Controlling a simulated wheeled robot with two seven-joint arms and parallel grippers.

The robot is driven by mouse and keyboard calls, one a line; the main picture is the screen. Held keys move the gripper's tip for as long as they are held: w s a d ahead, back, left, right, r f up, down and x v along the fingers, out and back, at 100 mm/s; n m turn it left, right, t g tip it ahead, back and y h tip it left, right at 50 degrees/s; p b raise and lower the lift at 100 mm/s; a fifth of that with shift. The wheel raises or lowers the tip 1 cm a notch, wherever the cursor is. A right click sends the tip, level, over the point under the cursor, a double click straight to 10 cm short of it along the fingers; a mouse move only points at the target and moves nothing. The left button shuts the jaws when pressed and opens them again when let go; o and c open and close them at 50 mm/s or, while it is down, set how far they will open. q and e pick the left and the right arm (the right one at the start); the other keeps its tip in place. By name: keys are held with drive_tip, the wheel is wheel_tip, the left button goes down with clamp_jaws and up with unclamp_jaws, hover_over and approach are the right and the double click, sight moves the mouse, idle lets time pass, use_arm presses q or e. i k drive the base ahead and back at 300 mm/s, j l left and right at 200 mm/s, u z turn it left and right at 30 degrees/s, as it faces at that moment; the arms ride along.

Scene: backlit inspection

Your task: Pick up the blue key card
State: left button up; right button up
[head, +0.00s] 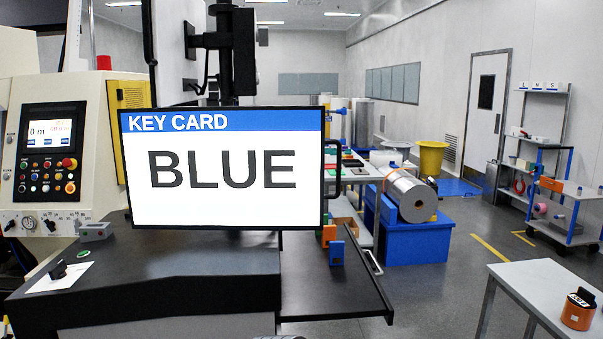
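A monitor (221,168) in front of me reads "KEY CARD" on a blue band and "BLUE" in large dark letters on white. Just right of its lower corner, a small upright blue piece (337,253) stands on the dark surface; it may be the blue key card, but it is too small to be sure. An orange piece (329,234) stands just behind it, and a green one is further back, partly hidden by the monitor.
The dark counter (150,275) has a white card with a black knob and a small grey box on it. A dark side shelf (335,300) extends right. A light table (545,285) at lower right holds an orange-and-black container (577,315). Grey floor lies between them.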

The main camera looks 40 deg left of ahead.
sight(337, 249)
drive_tip(key=u, duration=1.05)
